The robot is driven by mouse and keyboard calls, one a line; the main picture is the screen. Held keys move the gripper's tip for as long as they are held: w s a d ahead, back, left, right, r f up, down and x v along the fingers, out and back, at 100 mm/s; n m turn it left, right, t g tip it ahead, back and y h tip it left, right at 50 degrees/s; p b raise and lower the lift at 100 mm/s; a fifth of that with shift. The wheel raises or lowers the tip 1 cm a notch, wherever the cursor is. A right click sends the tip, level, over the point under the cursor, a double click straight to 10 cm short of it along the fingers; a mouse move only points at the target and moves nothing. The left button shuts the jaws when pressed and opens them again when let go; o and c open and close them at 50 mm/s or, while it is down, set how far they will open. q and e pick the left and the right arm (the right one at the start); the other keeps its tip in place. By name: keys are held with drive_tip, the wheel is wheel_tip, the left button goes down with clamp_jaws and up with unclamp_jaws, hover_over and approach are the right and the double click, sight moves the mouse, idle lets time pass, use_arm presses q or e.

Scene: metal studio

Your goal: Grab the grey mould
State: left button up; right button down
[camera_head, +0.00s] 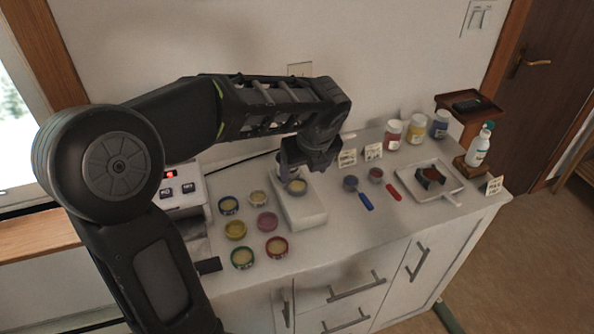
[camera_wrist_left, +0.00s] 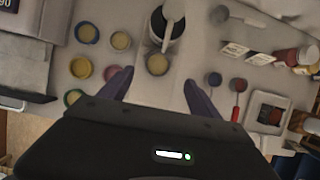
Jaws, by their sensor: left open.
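A small round grey-rimmed mould with a pale yellowish filling (camera_head: 297,187) sits on a white block (camera_head: 301,212) in the head view. The same mould (camera_wrist_left: 157,64) shows in the left wrist view, on the block's pale surface. My left gripper (camera_head: 298,164) hangs above it, pointing down, and hides part of the block. In the wrist view my left gripper (camera_wrist_left: 158,80) has its fingers spread, one on each side of the mould in the picture, with nothing held between them. I cannot tell the exact height gap. My right gripper is not in view.
Several coloured round moulds, including a pink one (camera_head: 266,222), stand left of the block. A dark pot (camera_wrist_left: 165,24) with a pale-handled tool is just beyond the mould. Blue (camera_head: 366,201) and red (camera_head: 393,192) ladles and a white tray (camera_head: 451,185) lie to the right.

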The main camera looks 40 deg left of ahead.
sight(297, 187)
use_arm(q)
drive_tip(key=shift+x, duration=1.05)
drive_tip(key=shift+s+a, duration=0.1)
drive_tip(key=shift+a, duration=0.1)
drive_tip(key=shift+a+f, duration=0.1)
drive_tip(key=shift+f, duration=0.4)
drive_tip(key=x, duration=0.4)
drive_tip(key=shift+f, duration=0.15)
drive_tip(key=shift+c, duration=0.5)
